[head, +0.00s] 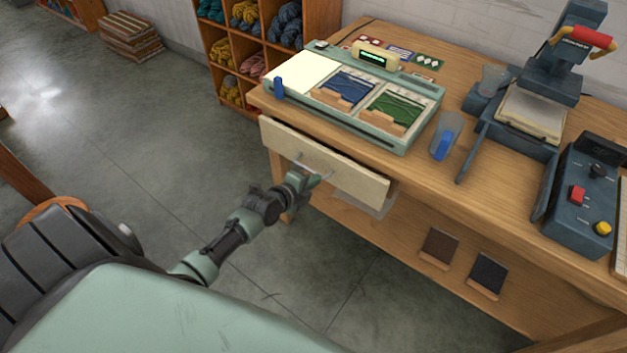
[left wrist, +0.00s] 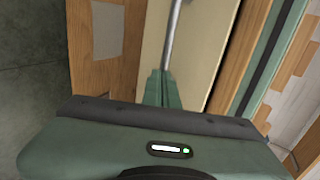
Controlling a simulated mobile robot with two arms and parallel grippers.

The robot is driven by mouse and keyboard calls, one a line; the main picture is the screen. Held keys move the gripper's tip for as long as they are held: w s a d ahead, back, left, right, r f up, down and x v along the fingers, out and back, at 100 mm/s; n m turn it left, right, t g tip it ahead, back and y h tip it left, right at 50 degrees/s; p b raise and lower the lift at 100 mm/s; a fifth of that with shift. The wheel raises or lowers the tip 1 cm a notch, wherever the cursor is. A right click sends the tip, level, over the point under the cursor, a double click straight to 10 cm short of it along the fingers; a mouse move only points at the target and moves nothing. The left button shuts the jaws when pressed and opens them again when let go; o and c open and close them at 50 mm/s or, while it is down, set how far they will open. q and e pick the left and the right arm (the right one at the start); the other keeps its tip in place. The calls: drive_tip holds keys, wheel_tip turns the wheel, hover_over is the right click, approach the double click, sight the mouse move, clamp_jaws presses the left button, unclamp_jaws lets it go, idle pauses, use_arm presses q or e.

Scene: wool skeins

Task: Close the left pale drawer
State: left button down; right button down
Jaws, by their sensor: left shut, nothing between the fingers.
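The left pale drawer (head: 350,177) is under the left end of the wooden workbench, and its front stands out a little from the bench. A thin metal handle (left wrist: 173,30) runs along the drawer front in the left wrist view. My left gripper (head: 322,178) is shut and empty, with its fingertips at the drawer front near the handle. In the left wrist view the green fingers (left wrist: 157,88) are together and point at the pale front (left wrist: 205,50); I cannot tell whether they touch it. My right gripper is not in view.
A wool shelf (head: 262,52) stands behind.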

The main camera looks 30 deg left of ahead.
sight(328, 168)
use_arm(q)
drive_tip(key=w+b, duration=0.1)
drive_tip(key=w, duration=0.1)
drive_tip(key=w+b, duration=0.1)
drive_tip(key=w, duration=0.1)
drive_tip(key=shift+w+d+f, duration=0.1)
drive_tip(key=shift+d+f, duration=0.05)
drive_tip(key=shift+d, duration=0.05)
drive_tip(key=shift+w, duration=0.15)
drive_tip(key=shift+r, duration=0.3)
drive_tip(key=shift+r, duration=0.1)
